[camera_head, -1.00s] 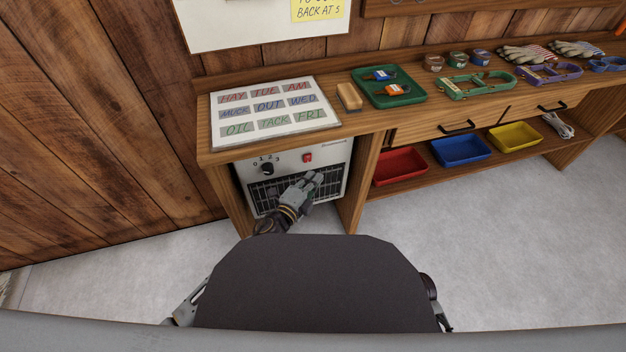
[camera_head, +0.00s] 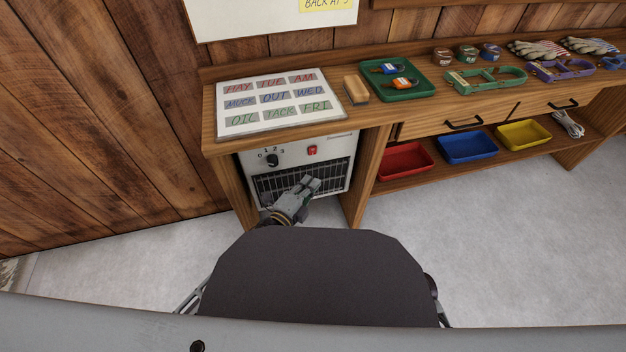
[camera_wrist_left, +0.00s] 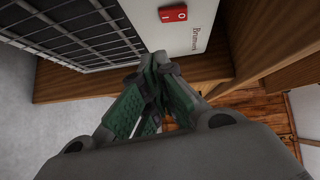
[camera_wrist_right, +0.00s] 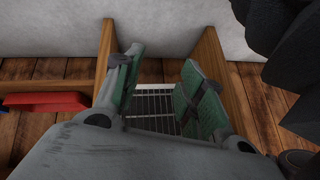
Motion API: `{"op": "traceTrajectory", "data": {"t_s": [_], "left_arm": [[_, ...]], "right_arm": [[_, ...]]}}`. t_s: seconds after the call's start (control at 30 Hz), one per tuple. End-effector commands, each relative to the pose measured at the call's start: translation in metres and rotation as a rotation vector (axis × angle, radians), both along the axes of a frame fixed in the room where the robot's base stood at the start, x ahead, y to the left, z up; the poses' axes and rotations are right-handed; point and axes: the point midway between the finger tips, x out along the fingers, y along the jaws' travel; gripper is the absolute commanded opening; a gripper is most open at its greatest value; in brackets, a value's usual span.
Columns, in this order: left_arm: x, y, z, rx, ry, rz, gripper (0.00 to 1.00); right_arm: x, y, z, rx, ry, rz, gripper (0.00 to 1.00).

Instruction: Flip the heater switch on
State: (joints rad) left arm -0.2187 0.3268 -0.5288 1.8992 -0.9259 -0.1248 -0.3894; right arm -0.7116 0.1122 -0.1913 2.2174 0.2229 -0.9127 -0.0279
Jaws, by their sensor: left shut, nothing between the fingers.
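The heater (camera_head: 340,148) is a white box with a dark grille under the bench. Its red rocker switch (camera_head: 312,150) is on the front panel, right of a black dial (camera_head: 272,160). The left wrist view shows the switch (camera_wrist_left: 173,13) marked I and O; I cannot tell which side is pressed. My left gripper (camera_head: 314,182) is shut and empty, in front of the grille just below the switch; its fingertips (camera_wrist_left: 157,62) appear apart from the switch. My right gripper (camera_wrist_right: 160,75) is open and empty in the right wrist view, with the grille visible between its fingers.
The wooden bench (camera_head: 395,120) overhangs the heater, with side panels close on both sides. A label board (camera_head: 275,130) and green tray (camera_head: 398,93) are on top. Red (camera_head: 405,162), blue (camera_head: 467,148) and yellow (camera_head: 523,134) bins sit on the low shelf. The floor is clear.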

Motion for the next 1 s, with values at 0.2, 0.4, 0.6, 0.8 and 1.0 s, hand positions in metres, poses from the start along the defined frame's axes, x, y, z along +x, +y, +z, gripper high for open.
{"op": "traceTrajectory", "data": {"t_s": [0.2,0.4,0.6,0.8,1.0], "left_arm": [[-0.016,0.008,-0.002,-0.001,0.000,-0.001,0.00],[-0.030,0.015,-0.004,0.000,0.001,-0.001,0.00],[-0.041,0.021,-0.005,0.000,0.000,-0.001,0.00],[-0.047,0.023,-0.005,0.001,0.000,-0.001,0.00],[-0.047,0.024,-0.004,0.000,-0.001,-0.001,0.00]], "right_arm": [[-0.003,0.000,-0.012,0.007,-0.002,-0.003,0.40],[-0.004,-0.001,-0.019,0.011,-0.013,-0.005,0.40],[-0.006,0.000,-0.023,0.014,-0.009,-0.002,0.40],[-0.006,0.001,-0.024,0.018,-0.011,-0.003,0.40],[-0.004,0.002,-0.022,0.023,-0.014,-0.006,0.40]]}}
